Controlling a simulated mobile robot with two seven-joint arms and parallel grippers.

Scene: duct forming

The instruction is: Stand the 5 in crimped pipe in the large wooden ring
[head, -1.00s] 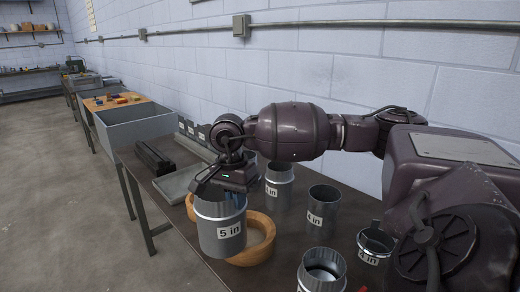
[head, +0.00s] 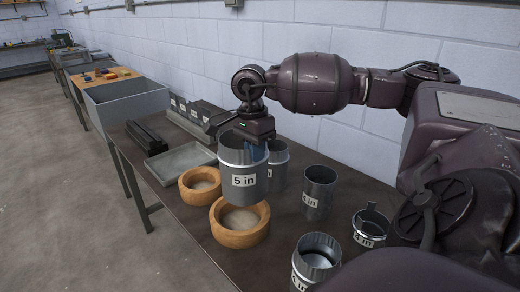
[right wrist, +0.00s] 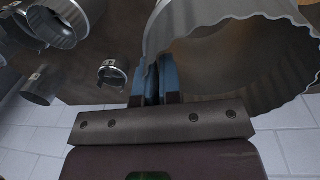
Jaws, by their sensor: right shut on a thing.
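The 5 in crimped pipe (head: 241,173) hangs upright from my right gripper (head: 256,147), which is shut on its upper rim. In the right wrist view the pipe's wavy crimped edge (right wrist: 235,20) shows close up at the blue fingers (right wrist: 157,80). The large wooden ring (head: 240,235) lies on the table just below the pipe; the pipe hides part of its back. The pipe seems to be above the ring's right rear part, apart from it. A smaller wooden ring (head: 199,190) lies behind and left of it. My left gripper is not in view.
Close behind the held pipe stands another pipe (head: 276,168). To the right stand a plain pipe (head: 319,190), a short clamp-topped piece (head: 371,225) and a front pipe (head: 316,262). A grey tray (head: 180,162) and black block (head: 146,138) lie farther back on the dark table (head: 190,240).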

